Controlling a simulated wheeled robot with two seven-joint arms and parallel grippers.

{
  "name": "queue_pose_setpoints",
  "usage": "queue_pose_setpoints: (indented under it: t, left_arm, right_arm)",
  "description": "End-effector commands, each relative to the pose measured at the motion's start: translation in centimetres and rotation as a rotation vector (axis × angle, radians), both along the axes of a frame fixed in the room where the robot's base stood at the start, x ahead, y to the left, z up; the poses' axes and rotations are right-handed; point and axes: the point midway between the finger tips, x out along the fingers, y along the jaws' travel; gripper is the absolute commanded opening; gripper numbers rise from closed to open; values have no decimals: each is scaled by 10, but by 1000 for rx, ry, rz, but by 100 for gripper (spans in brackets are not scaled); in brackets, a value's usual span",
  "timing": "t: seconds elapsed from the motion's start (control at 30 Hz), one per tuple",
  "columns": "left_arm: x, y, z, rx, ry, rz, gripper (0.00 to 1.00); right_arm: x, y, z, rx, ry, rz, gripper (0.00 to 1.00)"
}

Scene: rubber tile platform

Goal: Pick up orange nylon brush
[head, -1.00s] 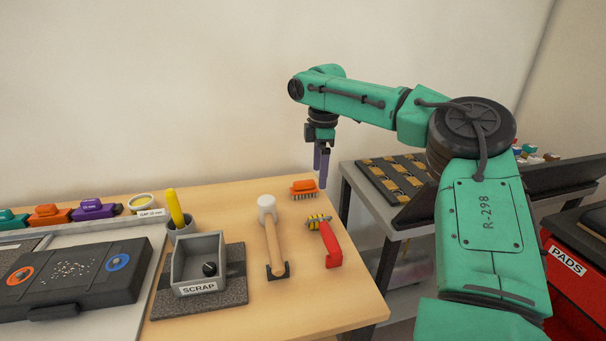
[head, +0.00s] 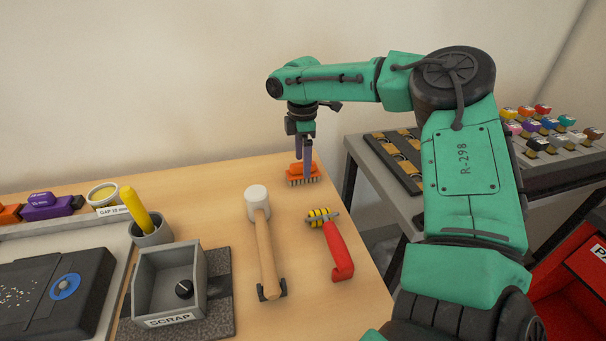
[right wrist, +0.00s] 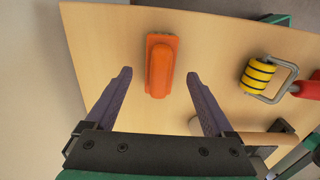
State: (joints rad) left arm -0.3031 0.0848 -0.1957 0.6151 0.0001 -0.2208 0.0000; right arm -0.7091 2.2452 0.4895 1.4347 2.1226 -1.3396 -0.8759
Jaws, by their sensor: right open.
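The orange nylon brush (head: 304,174) lies bristles down near the far right corner of the wooden table. In the right wrist view the brush (right wrist: 160,65) shows ahead of the fingertips, about midway between them. My right gripper (head: 303,170) is open and empty, with its purple fingers pointing down above and around the brush in the head view. It also shows in the right wrist view (right wrist: 158,75), with a wide gap between the fingers. Whether a finger touches the brush I cannot tell. My left gripper is not in view.
A red-handled roller (head: 335,249) and a white-headed mallet (head: 266,250) lie nearer on the table (head: 225,215). A grey SCRAP bin (head: 148,290) and a cup with a yellow stick (head: 152,235) stand left. The table's right edge is close to the brush.

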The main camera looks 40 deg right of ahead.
Motion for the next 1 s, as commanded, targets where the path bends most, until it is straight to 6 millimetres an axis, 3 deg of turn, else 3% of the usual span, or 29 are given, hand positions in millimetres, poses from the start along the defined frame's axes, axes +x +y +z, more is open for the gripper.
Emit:
queue_pose_setpoints:
  t: [0.2,0.4,0.43,0.6,0.67,1.0]
  left_arm:
    - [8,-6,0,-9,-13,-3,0]
    - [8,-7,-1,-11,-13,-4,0]
    - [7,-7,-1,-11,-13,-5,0]
    - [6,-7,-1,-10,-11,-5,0]
    - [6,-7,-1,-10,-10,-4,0]
    - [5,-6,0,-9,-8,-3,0]
  right_arm:
    - [0,-2,-37,-2,2,2,88]
    - [1,-2,-40,-1,0,1,88]
    - [1,-2,-40,-1,0,1,84]
    - [1,-2,-40,-1,0,1,19]
    - [1,-2,-40,-1,0,1,0]
    - [1,-2,-32,-1,-2,1,0]
